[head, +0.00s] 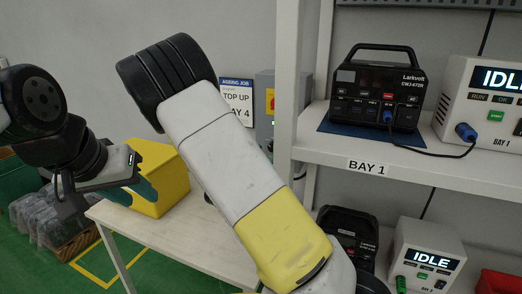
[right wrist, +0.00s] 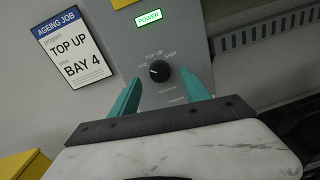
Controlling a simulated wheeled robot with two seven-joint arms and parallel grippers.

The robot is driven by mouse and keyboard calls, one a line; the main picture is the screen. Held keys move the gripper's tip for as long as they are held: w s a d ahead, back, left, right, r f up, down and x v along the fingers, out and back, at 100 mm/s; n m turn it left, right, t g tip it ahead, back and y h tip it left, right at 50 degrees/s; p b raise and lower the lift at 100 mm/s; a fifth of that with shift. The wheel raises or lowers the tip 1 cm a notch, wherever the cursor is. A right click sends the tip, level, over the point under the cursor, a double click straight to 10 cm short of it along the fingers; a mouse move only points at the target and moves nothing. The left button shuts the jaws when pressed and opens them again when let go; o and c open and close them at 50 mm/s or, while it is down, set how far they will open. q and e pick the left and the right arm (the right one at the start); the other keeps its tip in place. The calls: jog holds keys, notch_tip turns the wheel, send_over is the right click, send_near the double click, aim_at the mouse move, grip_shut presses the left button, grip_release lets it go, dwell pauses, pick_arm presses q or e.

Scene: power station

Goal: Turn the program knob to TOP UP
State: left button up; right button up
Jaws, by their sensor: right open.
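The black program knob (right wrist: 159,71) is on a grey panel (right wrist: 190,45) in the right wrist view. The words TOP UP stand above it, SHIP to its upper right, and a partly unreadable label to its left. Its small white mark seems to lie on the left side, toward that left label. My right gripper (right wrist: 162,88) is open, with one teal finger on each side below the knob. I cannot tell whether they touch it. In the head view my right arm hides this gripper and the knob. My left gripper (head: 136,192) hangs at the left, away from the panel.
A sign (head: 237,101) reads AGEING JOB, TOP UP, BAY 4. A lit POWER label (right wrist: 149,16) is above the knob. A shelf (head: 430,172) on the right carries a black power unit (head: 377,88) and an IDLE tester (head: 484,100). A yellow bin (head: 168,180) stands on the left.

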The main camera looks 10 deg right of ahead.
jog(key=shift+x, duration=1.5)
grip_shut()
jog(key=m, duration=0.4)
jog(key=shift+m, duration=0.3)
jog(key=shift+m+y, duration=0.4)
jog(key=shift+m, duration=2.1)
